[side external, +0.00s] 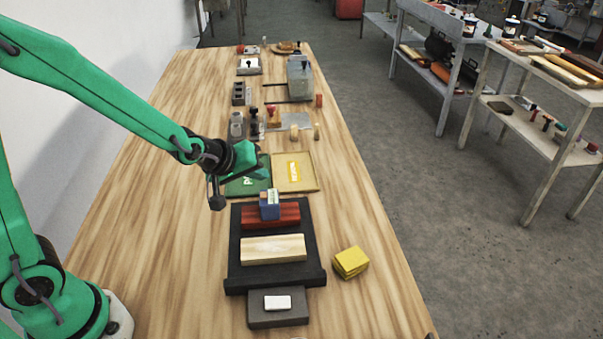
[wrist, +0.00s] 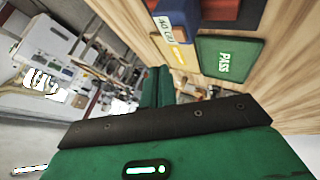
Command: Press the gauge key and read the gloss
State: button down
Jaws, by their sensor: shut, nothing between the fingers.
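A small blue gauge (side external: 269,211) with a pale marked top stands on a red lacquered block (side external: 287,215). The block lies across a black tray (side external: 236,278), behind a pale wood block (side external: 273,249). In the wrist view the gauge (wrist: 180,17) shows a white lettered face at the top edge; its key and reading are too small to make out. My gripper (side external: 262,173) is shut and empty, above and behind the gauge, over the green mat, apart from the gauge. Its green fingers (wrist: 156,86) also show in the wrist view.
A green PASS mat (side external: 240,189) and a yellow-bordered mat (side external: 308,184) lie behind the black tray. Yellow pads (side external: 351,262) lie to its right. A dark grey block (side external: 258,317) carries a white piece (side external: 278,302) in front. Tools and containers fill the far bench.

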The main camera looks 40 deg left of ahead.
notch_tip(320, 180, up, 2)
jog(key=shift+r, duration=0.15)
dwell(0.8)
jog(key=s+a+r+m+g, duration=0.1)
jog(key=s+r+m, duration=0.1)
jog(key=s, duration=0.5)
jog(key=s+a+r+m+g, duration=0.1)
jog(key=s+a+r+m, duration=0.1)
jog(key=s, duration=0.5)
jog(key=s+a+r+m+g+y, duration=0.1)
jog(key=s+r+m, duration=0.3)
jog(key=s+r, duration=0.2)
jog(key=shift+s+a+g, duration=0.3)
jog(key=shift+s+a, duration=0.05)
jog(key=shift+s, duration=0.1)
